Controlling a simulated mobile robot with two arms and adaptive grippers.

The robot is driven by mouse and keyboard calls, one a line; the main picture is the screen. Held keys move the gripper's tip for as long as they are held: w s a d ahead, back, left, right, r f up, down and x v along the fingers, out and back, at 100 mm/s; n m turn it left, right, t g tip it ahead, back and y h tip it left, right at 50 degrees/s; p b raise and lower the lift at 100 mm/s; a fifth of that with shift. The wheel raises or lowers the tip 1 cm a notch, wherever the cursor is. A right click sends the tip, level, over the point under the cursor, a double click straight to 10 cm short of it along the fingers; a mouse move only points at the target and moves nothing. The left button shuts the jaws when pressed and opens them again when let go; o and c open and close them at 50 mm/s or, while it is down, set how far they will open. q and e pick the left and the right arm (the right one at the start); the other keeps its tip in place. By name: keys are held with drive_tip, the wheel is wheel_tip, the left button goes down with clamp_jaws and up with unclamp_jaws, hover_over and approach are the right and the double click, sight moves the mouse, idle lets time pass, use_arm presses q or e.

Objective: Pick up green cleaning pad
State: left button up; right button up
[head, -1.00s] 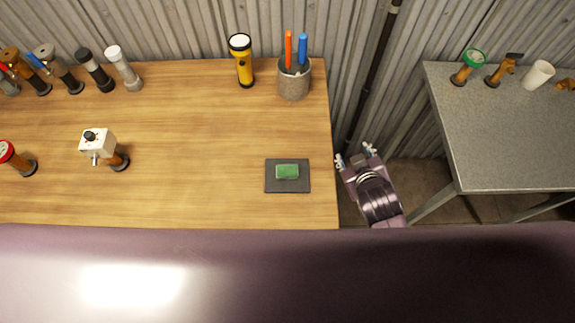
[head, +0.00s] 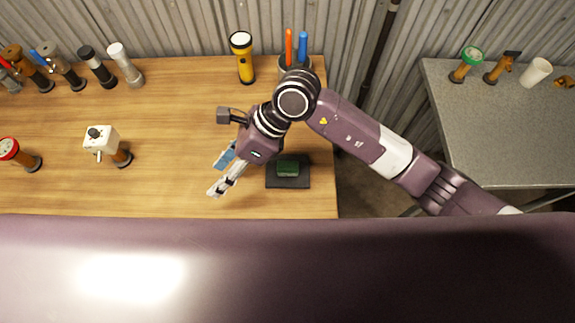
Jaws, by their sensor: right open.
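The green cleaning pad (head: 288,168) lies flat on a dark square mat (head: 288,183) near the right front of the wooden table. It is partly shaded by my right arm. My right gripper (head: 217,177) is open and empty. Its fingers point down and left over the table, to the left of the mat and apart from the pad. My left gripper is not in view.
A yellow flashlight (head: 243,60) and a grey cup (head: 286,66) with an orange and a blue pen stand at the back; my arm partly hides the cup. A white valve box (head: 101,141) stands left. The wooden table (head: 170,180) is clear around the gripper. A grey table (head: 490,130) stands right.

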drive_tip(key=w+d+f+t+h, duration=0.1)
drive_tip(key=w+d+f+h, duration=0.2)
drive_tip(key=d, duration=0.2)
drive_tip(key=n+t+h, duration=0.1)
drive_tip(key=t+h, duration=0.1)
drive_tip(key=h, duration=0.2)
hover_over(288, 166)
drive_tip(key=shift+s+a+f, duration=0.3)
drive_tip(key=shift+f, duration=0.35)
drive_tip(key=shift+w+d+f+h+p, duration=0.1)
drive_tip(key=shift+d+f+h+p, duration=0.15)
drive_tip(key=shift+f, duration=0.3)
drive_tip(key=shift+w+d+f+h+p, duration=0.15)
drive_tip(key=shift+f+p, duration=0.1)
drive_tip(key=shift+f, duration=0.3)
wheel_tip(288, 166, down, 4)
drive_tip(key=shift+a+f+p, duration=0.1)
drive_tip(key=shift+f+p, duration=0.1)
drive_tip(key=shift+p, duration=0.85)
drive_tip(key=shift+f, duration=0.55)
drive_tip(key=c, duration=1)
drive_tip(key=shift+r, duration=0.15)
drive_tip(key=shift+r+b, duration=1.8)
drive_tip(key=shift+r, duration=8.1)
